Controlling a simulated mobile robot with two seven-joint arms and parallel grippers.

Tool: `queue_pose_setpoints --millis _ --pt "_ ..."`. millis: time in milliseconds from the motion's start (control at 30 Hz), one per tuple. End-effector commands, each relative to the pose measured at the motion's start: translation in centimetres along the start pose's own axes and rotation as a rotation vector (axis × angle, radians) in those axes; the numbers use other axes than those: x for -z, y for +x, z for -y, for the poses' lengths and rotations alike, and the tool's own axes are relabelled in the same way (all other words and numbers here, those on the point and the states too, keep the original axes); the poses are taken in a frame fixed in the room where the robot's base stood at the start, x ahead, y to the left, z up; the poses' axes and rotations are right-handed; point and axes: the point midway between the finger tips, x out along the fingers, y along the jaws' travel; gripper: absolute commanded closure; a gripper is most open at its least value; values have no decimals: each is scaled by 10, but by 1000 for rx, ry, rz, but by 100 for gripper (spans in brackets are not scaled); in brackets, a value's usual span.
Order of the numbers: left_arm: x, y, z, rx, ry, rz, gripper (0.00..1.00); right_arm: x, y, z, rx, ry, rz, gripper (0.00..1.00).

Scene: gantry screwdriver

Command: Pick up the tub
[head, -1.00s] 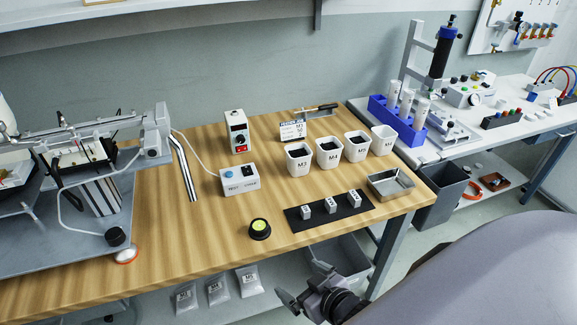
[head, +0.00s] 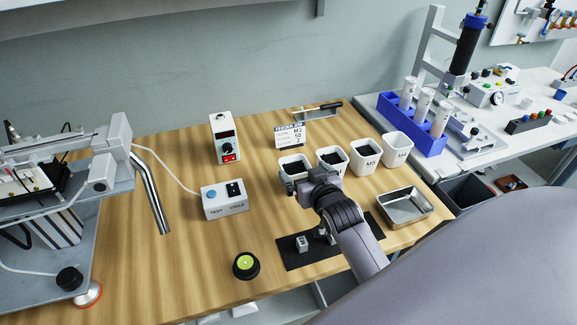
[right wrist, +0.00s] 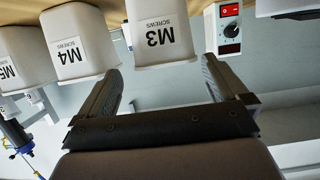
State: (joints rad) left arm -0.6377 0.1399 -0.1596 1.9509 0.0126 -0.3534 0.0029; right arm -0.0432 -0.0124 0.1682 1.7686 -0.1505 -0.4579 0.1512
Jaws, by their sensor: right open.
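Several white tubs stand in a row on the wooden bench. The M3 tub (head: 294,162) is at the left end, dark inside and partly hidden by my right gripper. The M4 tub (head: 332,158) and M5 tub (head: 366,155) stand to its right. In the right wrist view, the M3 tub (right wrist: 160,35) appears upside down, ahead of and between the spread fingers of my right gripper (right wrist: 162,85). The fingers are open and hold nothing. In the head view, my right gripper (head: 310,180) is at the near side of the M3 tub. My left gripper is out of view.
A feeder card (head: 290,134) reading M3 stands behind the tubs. A metal tray (head: 405,207), a black mat (head: 298,258) with small blocks and a TEST/CYCLE box (head: 224,200) are nearby. One more white tub (head: 397,149) ends the row. A screwdriver gantry occupies the left.

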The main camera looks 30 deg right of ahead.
Motion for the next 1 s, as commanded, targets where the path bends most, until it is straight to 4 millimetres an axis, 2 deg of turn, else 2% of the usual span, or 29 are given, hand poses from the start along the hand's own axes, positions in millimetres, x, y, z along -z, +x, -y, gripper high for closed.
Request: queue_pose_setpoints --millis 433,800,1000 --pt "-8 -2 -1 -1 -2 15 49 0 26 2 0 -1 -1 0" --pt "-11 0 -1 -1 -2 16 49 -1 66 7 0 -1 0 0" --pt "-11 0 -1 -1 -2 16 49 -1 71 7 0 -1 0 0"
